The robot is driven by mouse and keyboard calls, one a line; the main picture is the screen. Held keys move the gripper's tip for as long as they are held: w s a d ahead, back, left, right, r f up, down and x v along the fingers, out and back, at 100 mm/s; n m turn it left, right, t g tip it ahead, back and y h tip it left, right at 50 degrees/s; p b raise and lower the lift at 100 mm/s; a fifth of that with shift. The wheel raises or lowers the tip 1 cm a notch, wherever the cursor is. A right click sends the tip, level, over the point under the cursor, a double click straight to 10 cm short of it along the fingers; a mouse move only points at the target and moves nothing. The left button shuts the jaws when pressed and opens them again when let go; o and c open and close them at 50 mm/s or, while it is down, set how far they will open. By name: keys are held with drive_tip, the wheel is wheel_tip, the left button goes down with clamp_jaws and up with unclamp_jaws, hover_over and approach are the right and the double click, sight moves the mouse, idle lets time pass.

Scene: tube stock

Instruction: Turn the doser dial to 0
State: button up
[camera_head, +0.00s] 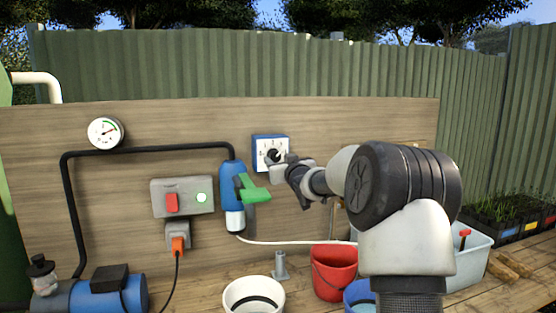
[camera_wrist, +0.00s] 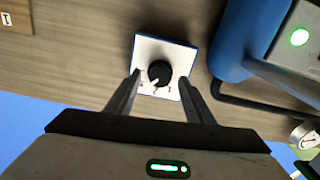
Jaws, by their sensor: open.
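The doser (camera_head: 270,150) is a blue box with a white face, fixed to the wooden panel. Its black dial (camera_head: 273,156) is partly hidden by my gripper in the head view. In the wrist view the dial (camera_wrist: 160,73) sits in the middle of the white face, with a white pointer mark at its lower left. The numbers on the face are too small to read. My gripper (camera_wrist: 160,85) is open, one finger to each side of the dial, with gaps between fingers and dial. In the head view my gripper (camera_head: 278,163) is close in front of the doser.
A blue filter with a green lever (camera_head: 253,190) stands left of the doser. A grey switch box (camera_head: 183,197) with a red switch and lit green light is further left. A pressure gauge (camera_head: 105,132) and black pipe are on the panel. Buckets, one red (camera_head: 334,270), stand below.

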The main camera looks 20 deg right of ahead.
drive_tip(key=shift+w, duration=0.65)
drive_tip(key=c, duration=1)
drive_tip(key=shift+c, duration=0.2)
